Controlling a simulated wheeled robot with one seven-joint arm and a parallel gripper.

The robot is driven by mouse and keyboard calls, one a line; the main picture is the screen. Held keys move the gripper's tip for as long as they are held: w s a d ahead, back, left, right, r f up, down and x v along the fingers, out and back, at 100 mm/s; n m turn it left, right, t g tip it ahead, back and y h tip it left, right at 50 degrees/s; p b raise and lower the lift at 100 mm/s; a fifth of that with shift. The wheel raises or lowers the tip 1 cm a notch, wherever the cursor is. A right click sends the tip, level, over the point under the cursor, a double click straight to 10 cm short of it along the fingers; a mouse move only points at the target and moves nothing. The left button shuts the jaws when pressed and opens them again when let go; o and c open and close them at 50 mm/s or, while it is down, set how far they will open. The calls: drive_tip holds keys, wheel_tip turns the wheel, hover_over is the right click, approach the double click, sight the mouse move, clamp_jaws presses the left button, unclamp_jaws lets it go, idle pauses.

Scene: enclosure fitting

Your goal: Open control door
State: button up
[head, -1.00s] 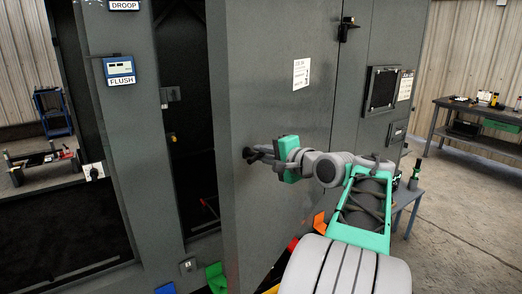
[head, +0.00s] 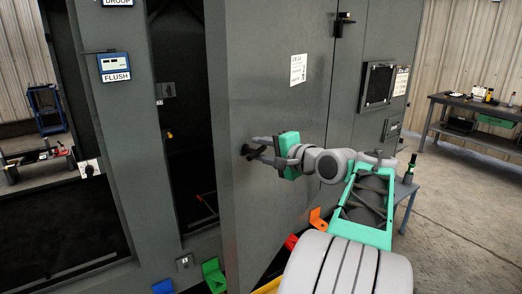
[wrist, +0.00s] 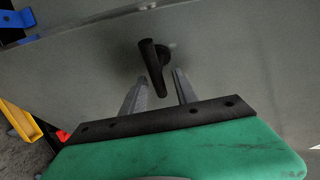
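The tall grey control door (head: 275,95) stands ajar, with a dark opening (head: 178,130) into the enclosure at its left edge. Its black handle (head: 248,151) is near that edge; in the wrist view the handle (wrist: 151,67) points down towards my fingers. My gripper (head: 259,147) is at the handle, with its fingers spread apart. In the wrist view my gripper (wrist: 156,82) has one finger on each side of the handle's lower end, with visible gaps. I cannot tell whether either finger touches it.
A grey frame panel with a FLUSH meter (head: 114,67) stands left of the opening. Green (head: 213,274), red (head: 291,242) and orange (head: 317,218) brackets are low near the door. A workbench (head: 475,115) stands at the right, with open floor before it.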

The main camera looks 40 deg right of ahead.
drive_tip(key=s+r+b, duration=0.1)
drive_tip(key=s, duration=0.6)
drive_tip(key=shift+s+d+r, duration=0.15)
drive_tip(key=shift+s+r, duration=0.05)
drive_tip(key=shift+r, duration=0.05)
